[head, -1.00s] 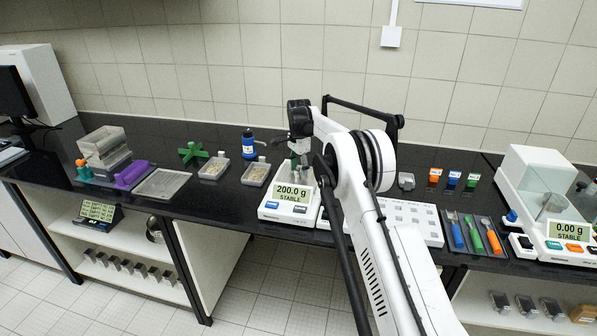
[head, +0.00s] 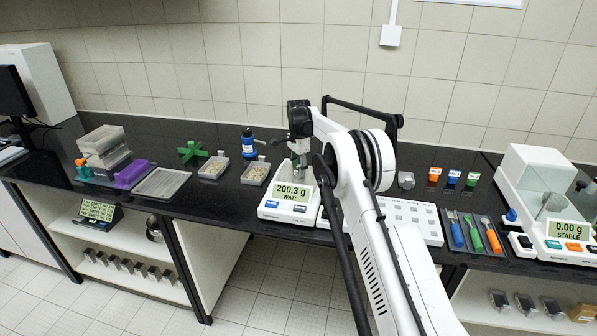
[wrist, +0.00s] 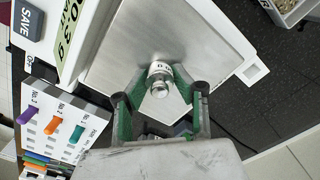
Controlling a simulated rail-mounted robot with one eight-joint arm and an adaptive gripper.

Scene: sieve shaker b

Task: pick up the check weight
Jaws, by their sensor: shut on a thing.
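The check weight (wrist: 159,82) is a small silver cylinder with a knob on top. In the wrist view it stands on the square metal pan (wrist: 205,40) of a balance, between the green-padded fingers of my gripper (wrist: 160,95). The fingers are shut on it from both sides. In the head view the balance (head: 289,206) reads 200.3 g with WAIT below. There my gripper (head: 301,160) points down over the pan, and the arm hides part of this area.
Right of the balance lie a white block with holes (head: 415,222) and a tray of coloured-handled tools (head: 474,234). Two trays of grains (head: 256,174) and a blue bottle (head: 248,144) stand to its left. An enclosed balance (head: 540,200) stands at the far right.

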